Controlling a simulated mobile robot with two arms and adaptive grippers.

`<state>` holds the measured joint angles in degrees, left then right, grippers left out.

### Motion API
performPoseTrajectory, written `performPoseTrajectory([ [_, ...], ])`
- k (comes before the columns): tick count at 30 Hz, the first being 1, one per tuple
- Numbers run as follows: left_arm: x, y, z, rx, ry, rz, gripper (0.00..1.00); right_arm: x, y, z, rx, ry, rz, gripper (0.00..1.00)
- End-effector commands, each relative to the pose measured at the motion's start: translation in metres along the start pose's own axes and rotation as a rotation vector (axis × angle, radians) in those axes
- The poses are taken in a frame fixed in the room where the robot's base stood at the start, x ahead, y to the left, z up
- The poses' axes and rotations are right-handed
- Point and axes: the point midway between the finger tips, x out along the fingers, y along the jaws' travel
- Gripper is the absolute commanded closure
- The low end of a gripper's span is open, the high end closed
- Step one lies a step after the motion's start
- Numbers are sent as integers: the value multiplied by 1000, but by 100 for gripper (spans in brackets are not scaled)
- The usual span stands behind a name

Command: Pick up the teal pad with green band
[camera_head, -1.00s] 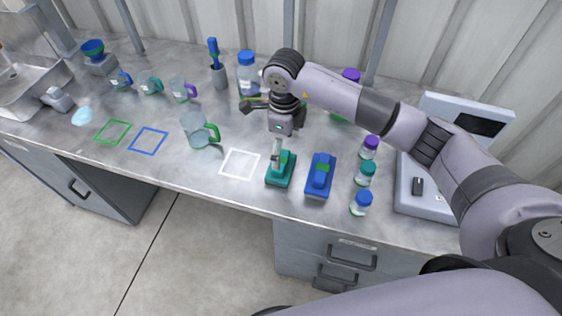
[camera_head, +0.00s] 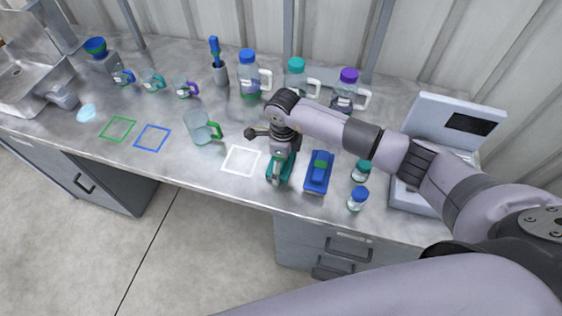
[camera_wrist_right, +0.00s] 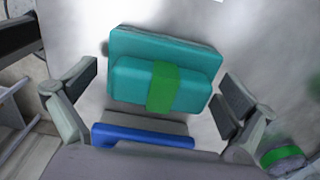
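The teal pad (camera_head: 288,168) with a green band (camera_wrist_right: 162,87) lies on the bench, right of the white square outline. My right gripper (camera_head: 279,172) is directly above it, pointing down, and hides much of it in the head view. In the right wrist view the teal pad (camera_wrist_right: 125,43) shows between and beyond the open fingers (camera_wrist_right: 160,88), one finger on each side. I cannot tell whether they touch it. My left gripper is not in view.
A blue pad (camera_head: 318,172) lies close to the right of the teal pad; its edge shows in the wrist view (camera_wrist_right: 145,137). Small bottles (camera_head: 358,198) and a scale-like device (camera_head: 412,198) stand further right. A glass mug (camera_head: 203,127) stands left, beyond the white square (camera_head: 240,160).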

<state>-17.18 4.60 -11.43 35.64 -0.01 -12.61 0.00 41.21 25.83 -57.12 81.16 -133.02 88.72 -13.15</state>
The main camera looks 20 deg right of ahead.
Motion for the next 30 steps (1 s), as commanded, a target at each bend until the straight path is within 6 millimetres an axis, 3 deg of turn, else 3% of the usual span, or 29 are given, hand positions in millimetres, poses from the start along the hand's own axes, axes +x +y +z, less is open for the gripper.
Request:
performPoseTrajectory([
  [19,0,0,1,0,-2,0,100,-1,0,0,1,0,0,44],
  [30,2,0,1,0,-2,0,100,-7,-1,1,1,-3,-1,44],
])
